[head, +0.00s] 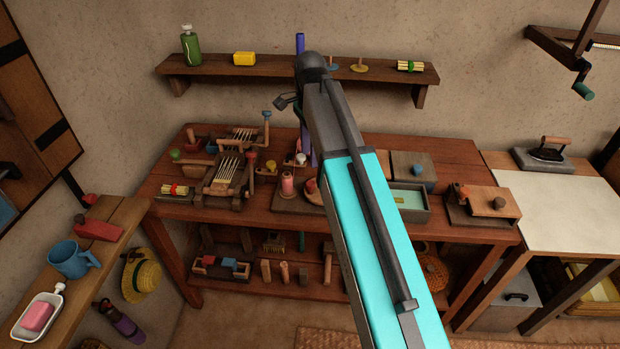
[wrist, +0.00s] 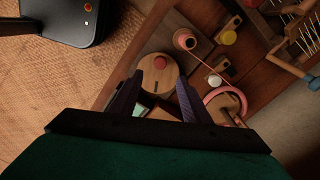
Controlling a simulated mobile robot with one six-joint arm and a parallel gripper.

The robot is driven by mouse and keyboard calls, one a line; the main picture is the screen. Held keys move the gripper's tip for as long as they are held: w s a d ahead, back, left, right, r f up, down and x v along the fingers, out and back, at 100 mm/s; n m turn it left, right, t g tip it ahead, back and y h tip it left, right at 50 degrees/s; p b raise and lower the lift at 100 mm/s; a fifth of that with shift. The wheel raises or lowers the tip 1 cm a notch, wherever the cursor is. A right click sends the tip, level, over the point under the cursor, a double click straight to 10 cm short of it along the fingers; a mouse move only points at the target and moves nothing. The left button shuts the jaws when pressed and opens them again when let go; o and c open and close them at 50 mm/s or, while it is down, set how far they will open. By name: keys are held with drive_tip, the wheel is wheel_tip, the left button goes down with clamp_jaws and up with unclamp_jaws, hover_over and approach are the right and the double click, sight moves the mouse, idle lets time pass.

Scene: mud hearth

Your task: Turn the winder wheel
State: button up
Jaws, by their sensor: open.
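The winder wheel, a round wooden disc (wrist: 160,90) with a red knob (wrist: 160,62), lies below my gripper in the wrist view. Part of the disc (head: 311,187) shows left of my arm in the head view; the rest is hidden behind the arm. A spool of pink thread (wrist: 186,41) stands beside it, with a thread running to a white-topped peg (wrist: 214,80). The spool also shows in the head view (head: 287,184). My gripper (wrist: 158,80) is open, its two dark fingers on either side of the disc in the picture. I cannot tell whether they touch it.
The wooden workbench (head: 455,160) is crowded. A wall shelf (head: 220,67) runs above. A pink ring (wrist: 211,97) lies close to the right finger in the wrist view.

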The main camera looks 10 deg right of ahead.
sight(310, 183)
drive_tip(key=shift+f+p, duration=1)
drive_tip(key=shift+f, duration=4.45)
drive_tip(key=shift+c, duration=0.4)
